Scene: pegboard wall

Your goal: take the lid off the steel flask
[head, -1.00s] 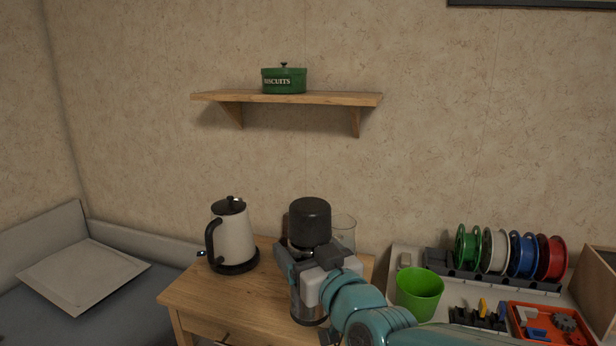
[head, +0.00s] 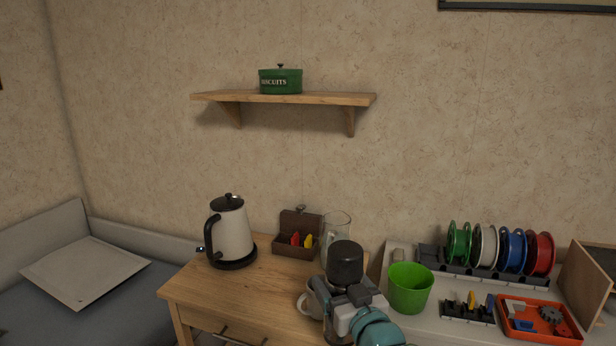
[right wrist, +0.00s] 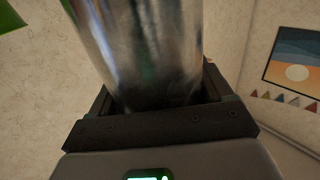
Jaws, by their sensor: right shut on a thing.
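The steel flask shows as a shiny metal body (right wrist: 145,50) in the right wrist view, between the jaws of my right gripper (right wrist: 155,105). In the head view its black lid (head: 345,262) sits on top, and most of the body is hidden behind my right gripper (head: 347,298). My right gripper is shut on the flask body below the lid. The flask looks about upright, in front of the right part of the wooden cabinet; whether its base touches anything is hidden. My left gripper is in neither view.
A green cup (head: 409,290) stands close right. The cabinet's front left is clear.

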